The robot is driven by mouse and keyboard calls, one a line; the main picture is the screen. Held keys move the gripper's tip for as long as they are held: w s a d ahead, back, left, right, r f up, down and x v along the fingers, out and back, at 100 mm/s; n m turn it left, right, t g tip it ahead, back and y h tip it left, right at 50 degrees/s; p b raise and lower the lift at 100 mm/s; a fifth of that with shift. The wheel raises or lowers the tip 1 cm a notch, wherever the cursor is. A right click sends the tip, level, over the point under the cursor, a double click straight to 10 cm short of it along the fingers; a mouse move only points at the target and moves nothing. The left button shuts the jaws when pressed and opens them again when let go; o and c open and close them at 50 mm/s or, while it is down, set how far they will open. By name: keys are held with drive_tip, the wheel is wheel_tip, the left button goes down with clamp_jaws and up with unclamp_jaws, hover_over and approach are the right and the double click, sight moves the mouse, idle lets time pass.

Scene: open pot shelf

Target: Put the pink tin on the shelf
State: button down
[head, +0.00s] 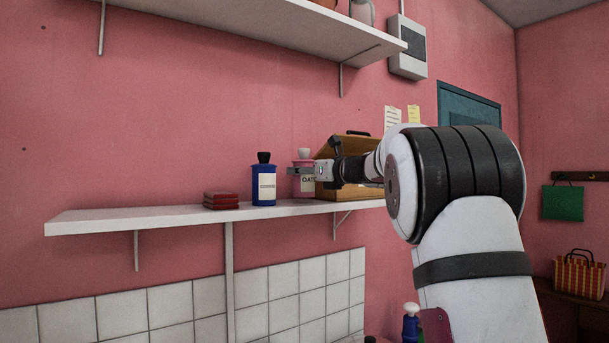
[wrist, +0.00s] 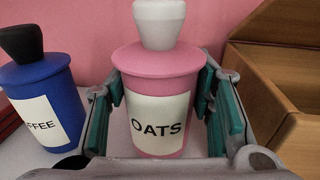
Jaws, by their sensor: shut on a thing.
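The pink tin (wrist: 158,75) has a pink lid, a pale knob and a white label reading OATS. In the wrist view it stands upright between the fingers of my gripper (wrist: 168,125). In the head view the pink tin (head: 302,180) is at the lower white shelf (head: 150,218), right of the blue tin. My gripper (head: 308,171) is shut on it from the right. The tin's base is partly hidden, so I cannot tell for sure whether it touches the shelf.
A blue coffee tin (head: 264,182) stands on the shelf just left of the pink tin. Dark red stacked items (head: 221,200) lie farther left. A wooden box (head: 345,150) stands close on the right. An upper shelf (head: 250,28) hangs above. The shelf's left end is clear.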

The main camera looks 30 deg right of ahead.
drive_tip(key=shift+f, duration=0.6)
drive_tip(key=shift+f, duration=0.15)
drive_tip(key=c, duration=0.8)
unclamp_jaws()
drive_tip(key=shift+o, duration=0.2)
drive_tip(key=shift+s+r, duration=0.15)
drive_tip(key=shift+r, duration=0.05)
drive_tip(key=s+d+b, duration=0.1)
drive_tip(key=s+d, duration=0.1)
drive_tip(key=s, duration=0.9)
drive_tip(key=shift+s, duration=0.35)
